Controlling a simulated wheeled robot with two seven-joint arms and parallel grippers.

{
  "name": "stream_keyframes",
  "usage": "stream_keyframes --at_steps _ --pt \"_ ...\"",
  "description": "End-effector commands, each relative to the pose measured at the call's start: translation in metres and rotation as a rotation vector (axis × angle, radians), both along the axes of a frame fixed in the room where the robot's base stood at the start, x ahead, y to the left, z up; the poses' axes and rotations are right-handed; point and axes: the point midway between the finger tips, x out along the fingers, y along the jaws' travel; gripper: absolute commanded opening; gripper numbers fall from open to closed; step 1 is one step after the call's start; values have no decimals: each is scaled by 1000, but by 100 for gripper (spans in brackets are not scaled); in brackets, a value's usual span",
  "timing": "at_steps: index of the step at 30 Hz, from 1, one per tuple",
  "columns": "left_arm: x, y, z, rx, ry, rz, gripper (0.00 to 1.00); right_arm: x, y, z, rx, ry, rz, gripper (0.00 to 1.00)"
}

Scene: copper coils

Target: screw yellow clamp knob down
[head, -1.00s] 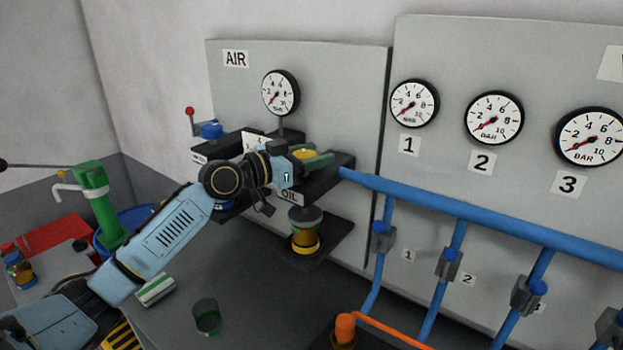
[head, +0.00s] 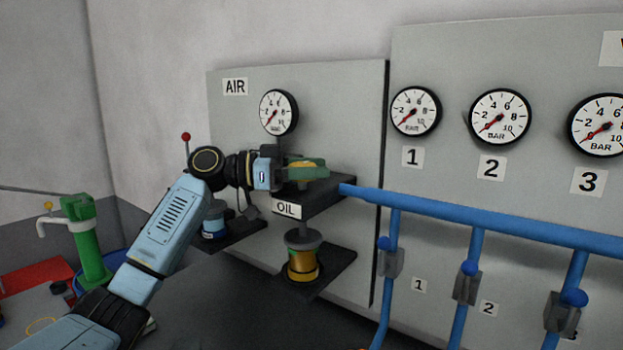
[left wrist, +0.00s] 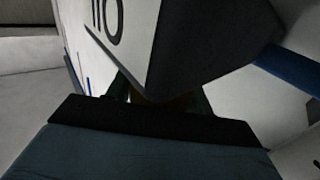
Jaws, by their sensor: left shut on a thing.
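The yellow clamp knob (head: 301,164) shows as a small yellow patch on top of the black block marked OIL (head: 320,200). My left gripper (head: 306,171) is shut on this knob, with its green fingers on either side; they hide most of it. In the left wrist view the black block fills the upper middle, the fingers are mostly hidden behind it, and a dim brownish-yellow patch (left wrist: 168,100) shows between them. A jar with a yellow band (head: 302,262) stands upright on the lower shelf below the block. My right gripper is not in view.
A blue pipe (head: 480,221) runs right from beside the block, with branches going down. A gauge (head: 278,112) is on the panel above. A lever with a red ball (head: 186,137) stands behind my left arm. A green pump (head: 85,240) is at far left.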

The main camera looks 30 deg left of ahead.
Motion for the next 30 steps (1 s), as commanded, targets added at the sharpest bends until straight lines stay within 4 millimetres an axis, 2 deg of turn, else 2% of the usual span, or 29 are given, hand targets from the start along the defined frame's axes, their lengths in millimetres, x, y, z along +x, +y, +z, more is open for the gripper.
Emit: stream_keyframes --at_steps 4,12,21,29,30 --pt "-1 -1 1 -5 0 -96 29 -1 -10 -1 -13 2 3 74" --pt "-3 -2 1 -1 2 -203 29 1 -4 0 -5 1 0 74" --pt "-4 -2 0 1 2 -234 29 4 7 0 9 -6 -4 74" --pt "-4 -2 0 1 2 -235 29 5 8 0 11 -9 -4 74" --pt "-4 -2 0 1 2 -234 53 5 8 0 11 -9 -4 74"
